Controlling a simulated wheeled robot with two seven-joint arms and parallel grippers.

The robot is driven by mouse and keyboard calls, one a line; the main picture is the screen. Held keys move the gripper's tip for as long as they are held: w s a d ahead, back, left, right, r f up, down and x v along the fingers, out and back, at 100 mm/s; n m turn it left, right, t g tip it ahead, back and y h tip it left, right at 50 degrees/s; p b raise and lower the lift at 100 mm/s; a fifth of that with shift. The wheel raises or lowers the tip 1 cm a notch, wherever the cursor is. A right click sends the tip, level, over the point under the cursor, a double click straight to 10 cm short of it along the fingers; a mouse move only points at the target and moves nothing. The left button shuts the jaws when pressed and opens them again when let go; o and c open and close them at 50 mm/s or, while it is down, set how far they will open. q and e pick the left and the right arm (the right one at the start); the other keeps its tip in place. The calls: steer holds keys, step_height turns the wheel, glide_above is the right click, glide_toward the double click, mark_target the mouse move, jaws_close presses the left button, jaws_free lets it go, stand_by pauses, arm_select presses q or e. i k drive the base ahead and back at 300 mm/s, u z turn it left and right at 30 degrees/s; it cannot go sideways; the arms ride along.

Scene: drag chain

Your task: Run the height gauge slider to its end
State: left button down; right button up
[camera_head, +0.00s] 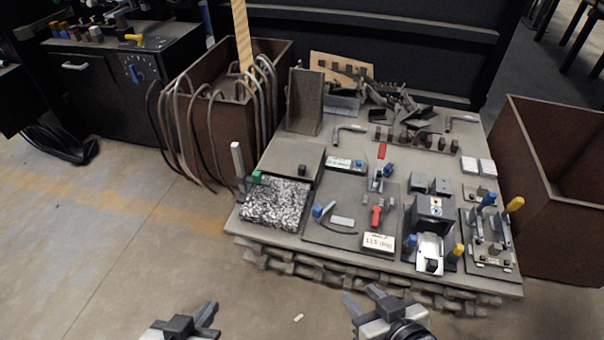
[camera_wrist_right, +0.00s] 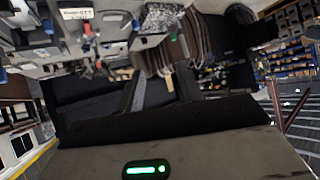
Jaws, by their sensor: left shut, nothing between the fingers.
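The height gauge has a pale upright post (camera_head: 238,163) at the left edge of the worktable. A small green part (camera_head: 256,177), apparently its slider, sits just right of the post, above a black-and-white speckled block (camera_head: 275,203). The speckled block also shows at the top of the right wrist view (camera_wrist_right: 158,17). My left gripper (camera_head: 207,314) is shut and empty at the bottom of the head view, in front of the table and well apart from the gauge. My right gripper (camera_head: 363,298) is open and empty before the table's front edge; its fingers stand apart in the wrist view (camera_wrist_right: 160,88).
The grey worktable (camera_head: 290,150) carries several fixtures, including a red-handled clamp (camera_head: 376,215) and a labelled plate (camera_head: 379,242). Rusty bins stand left (camera_head: 215,135) and right (camera_head: 560,190). Curved hoses (camera_head: 195,120) hang over the left bin. The floor before the table is mostly clear.

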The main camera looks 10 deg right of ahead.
mark_target(257, 179)
steer(key=z, duration=0.2)
steer(key=i, duration=1)
steer(key=u, duration=0.25)
